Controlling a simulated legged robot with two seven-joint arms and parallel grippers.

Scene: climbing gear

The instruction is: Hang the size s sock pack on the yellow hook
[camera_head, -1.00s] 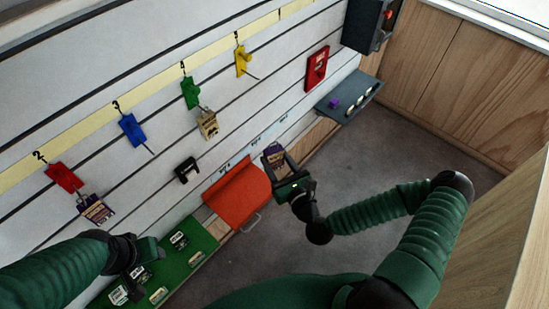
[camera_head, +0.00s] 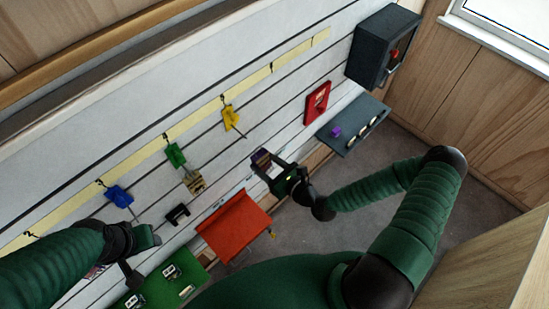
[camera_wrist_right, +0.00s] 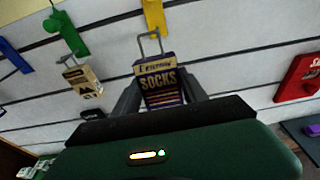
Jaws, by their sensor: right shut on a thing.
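The sock pack (camera_head: 261,158), dark purple with a cream top, is held upright in my right gripper (camera_head: 268,168). In the right wrist view the pack (camera_wrist_right: 160,84) reads "SOCKS" and sits between both fingers; its size mark is not readable. The yellow hook (camera_head: 230,117) is on the wall, up and left of the pack in the head view. In the wrist view the yellow hook (camera_wrist_right: 154,16) is just above the pack. A thin metal loop shows between them; I cannot tell whether they touch. My left gripper (camera_head: 142,246) is at lower left, its jaws unclear.
A green hook (camera_head: 175,154) carries a tan pack (camera_head: 194,182). A blue hook (camera_head: 118,196) is farther left.

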